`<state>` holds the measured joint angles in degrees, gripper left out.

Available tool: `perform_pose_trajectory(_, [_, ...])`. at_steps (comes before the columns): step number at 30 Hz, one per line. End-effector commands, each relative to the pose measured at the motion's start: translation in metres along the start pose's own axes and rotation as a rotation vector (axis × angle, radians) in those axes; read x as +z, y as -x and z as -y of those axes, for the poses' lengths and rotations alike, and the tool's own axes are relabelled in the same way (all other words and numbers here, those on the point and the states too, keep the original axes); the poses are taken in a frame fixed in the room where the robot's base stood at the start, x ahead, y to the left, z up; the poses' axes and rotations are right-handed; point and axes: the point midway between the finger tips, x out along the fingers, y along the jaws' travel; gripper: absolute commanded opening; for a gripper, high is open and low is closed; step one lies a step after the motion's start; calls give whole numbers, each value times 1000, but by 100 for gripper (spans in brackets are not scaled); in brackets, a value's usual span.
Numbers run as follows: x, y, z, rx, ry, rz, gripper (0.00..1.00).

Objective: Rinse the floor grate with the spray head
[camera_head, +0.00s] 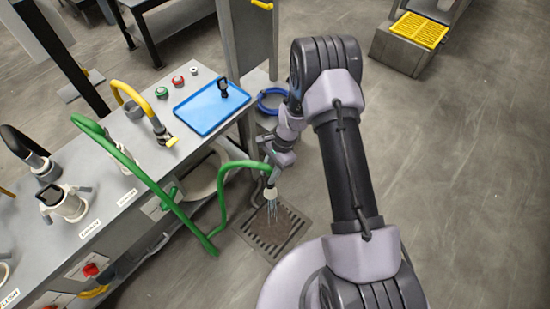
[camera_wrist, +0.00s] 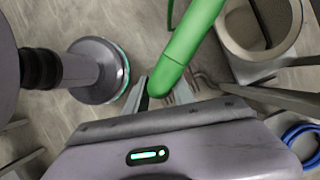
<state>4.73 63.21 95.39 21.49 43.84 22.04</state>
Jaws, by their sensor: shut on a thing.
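My gripper (camera_head: 272,174) is shut on the spray head (camera_head: 270,193), whose pale nozzle points down. A green hose (camera_head: 233,166) runs from it toward the bench. Thin bluish streams of water fall from the nozzle onto the floor grate (camera_head: 262,243), a dark slotted square in the floor below. The nozzle is above the grate and apart from it. In the wrist view the green hose (camera_wrist: 193,35) comes down between my gripper's fingers (camera_wrist: 163,92); the nozzle and most of the grate are hidden there.
A steel bench (camera_head: 108,165) with valves, coloured hoses and a blue tray (camera_head: 211,105) stands at the left. A coiled blue hose (camera_head: 272,101) lies beyond the grate. A yellow-topped step (camera_head: 419,30) is at the back right. The floor at right is clear.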

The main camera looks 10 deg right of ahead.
Motion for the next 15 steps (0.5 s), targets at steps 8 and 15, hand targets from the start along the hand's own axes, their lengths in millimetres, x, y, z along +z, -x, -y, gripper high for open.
perform_pose_trajectory(8, [-60, -62, -26, -190, -472, 8, 0])
perform_pose_trajectory(15, [-72, -81, -30, -215, -518, 8, 0])
